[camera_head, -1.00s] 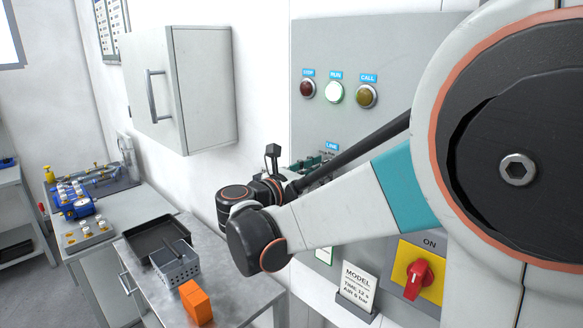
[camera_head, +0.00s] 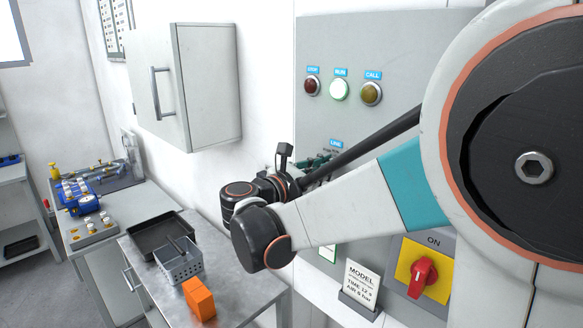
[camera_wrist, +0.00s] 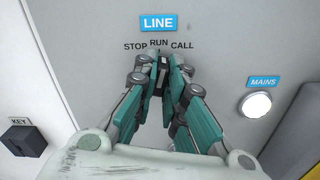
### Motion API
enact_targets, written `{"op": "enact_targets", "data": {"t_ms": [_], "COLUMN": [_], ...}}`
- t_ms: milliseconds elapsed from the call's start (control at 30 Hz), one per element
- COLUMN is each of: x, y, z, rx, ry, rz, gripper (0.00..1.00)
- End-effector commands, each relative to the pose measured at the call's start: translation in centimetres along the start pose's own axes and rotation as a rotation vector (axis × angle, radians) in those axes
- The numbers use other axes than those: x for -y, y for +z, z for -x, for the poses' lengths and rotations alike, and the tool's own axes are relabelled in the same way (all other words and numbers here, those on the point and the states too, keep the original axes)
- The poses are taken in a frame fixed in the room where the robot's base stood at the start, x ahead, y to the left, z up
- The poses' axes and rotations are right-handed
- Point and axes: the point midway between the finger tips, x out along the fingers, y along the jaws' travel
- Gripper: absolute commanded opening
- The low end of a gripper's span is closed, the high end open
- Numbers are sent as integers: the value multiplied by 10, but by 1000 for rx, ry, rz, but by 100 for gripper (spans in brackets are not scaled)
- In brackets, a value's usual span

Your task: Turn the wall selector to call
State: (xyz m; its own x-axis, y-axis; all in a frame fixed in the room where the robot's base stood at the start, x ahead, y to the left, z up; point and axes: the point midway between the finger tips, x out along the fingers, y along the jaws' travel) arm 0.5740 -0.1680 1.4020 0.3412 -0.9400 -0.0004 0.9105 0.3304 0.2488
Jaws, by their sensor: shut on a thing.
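The wall selector (camera_wrist: 160,78) is a small dark knob under the blue LINE label (camera_wrist: 158,24) and the words STOP, RUN and CALL. In the wrist view my gripper (camera_wrist: 161,70) is shut on it, with teal fingers on both sides. The fingers hide most of the knob, and I cannot tell its exact angle; it lies below RUN. In the head view my gripper (camera_head: 318,165) is at the panel, partly hidden by my arm. Above it, the RUN lamp (camera_head: 339,90) is lit; the STOP lamp (camera_head: 312,86) and CALL lamp (camera_head: 371,93) look dark.
A white MAINS lamp (camera_wrist: 255,103) and a black KEY box (camera_wrist: 24,138) flank the selector. A red ON switch (camera_head: 422,275) and a MODEL card (camera_head: 362,284) are below. A wall cabinet (camera_head: 190,90) hangs left, above a bench with an orange block (camera_head: 199,299).

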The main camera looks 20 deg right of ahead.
Motion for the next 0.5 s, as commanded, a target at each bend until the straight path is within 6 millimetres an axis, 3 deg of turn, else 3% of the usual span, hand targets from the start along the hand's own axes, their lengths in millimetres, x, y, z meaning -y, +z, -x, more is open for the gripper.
{"op": "enact_targets", "data": {"t_ms": [500], "x": [1], "y": [0], "z": [0], "rx": [0], "ry": [1], "rz": [-405], "gripper": [0]}}
